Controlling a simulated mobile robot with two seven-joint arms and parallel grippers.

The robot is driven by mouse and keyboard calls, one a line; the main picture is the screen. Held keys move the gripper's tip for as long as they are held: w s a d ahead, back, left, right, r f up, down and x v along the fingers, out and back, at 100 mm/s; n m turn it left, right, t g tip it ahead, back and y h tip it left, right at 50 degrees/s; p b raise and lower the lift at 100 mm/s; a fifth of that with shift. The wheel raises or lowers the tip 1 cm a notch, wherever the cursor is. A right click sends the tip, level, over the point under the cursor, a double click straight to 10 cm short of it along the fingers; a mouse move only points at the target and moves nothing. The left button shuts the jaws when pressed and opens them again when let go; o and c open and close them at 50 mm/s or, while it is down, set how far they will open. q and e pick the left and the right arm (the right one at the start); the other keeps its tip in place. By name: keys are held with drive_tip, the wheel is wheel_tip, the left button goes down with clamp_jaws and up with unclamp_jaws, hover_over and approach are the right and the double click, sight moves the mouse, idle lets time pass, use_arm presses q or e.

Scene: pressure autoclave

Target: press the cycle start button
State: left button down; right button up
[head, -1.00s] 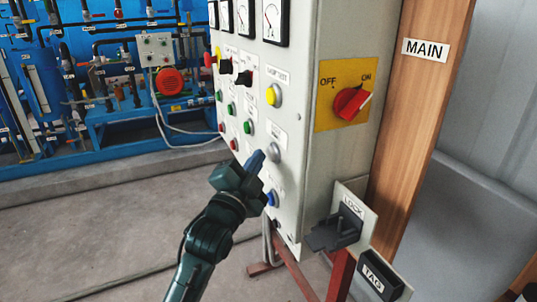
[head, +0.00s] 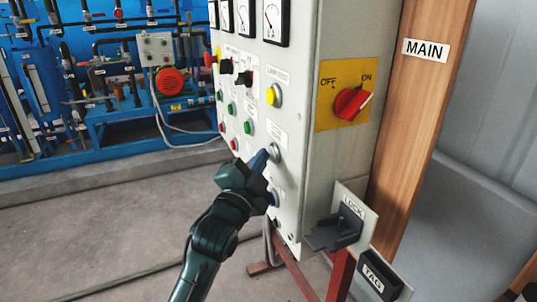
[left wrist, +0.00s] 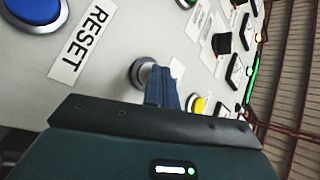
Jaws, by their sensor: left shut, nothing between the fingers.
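A grey-white round button in a metal ring (head: 274,152) is on the front of the cabinet, under a small label too blurred to read surely. In the left wrist view this button (left wrist: 139,72) is beside the fingertips. My left gripper (head: 261,158) is shut and empty, its blue fingertips at the left side of the button. In the left wrist view the shut fingers (left wrist: 162,87) cover part of the button's edge. I cannot tell whether they touch it. My right gripper is in neither view.
A blue button (left wrist: 35,8) marked RESET is below the grey-white one; a yellow button (head: 273,95) is above. The cabinet side (head: 332,35) carries a red OFF/ON switch (head: 350,103). LOCK (head: 345,225) and TAG holders (head: 378,275) stick out lower right.

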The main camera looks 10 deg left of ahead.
use_arm(q)
drive_tip(key=shift+s+a+p, duration=0.45)
drive_tip(key=shift+s+a, duration=0.05)
drive_tip(key=shift+a, duration=0.2)
drive_tip(key=s+a, duration=0.1)
drive_tip(key=s+a+p, duration=0.1)
drive_tip(key=a, duration=0.2)
drive_tip(key=shift+s+a+p, duration=0.1)
drive_tip(key=shift+s+p, duration=0.2)
drive_tip(key=shift+s, duration=0.1)
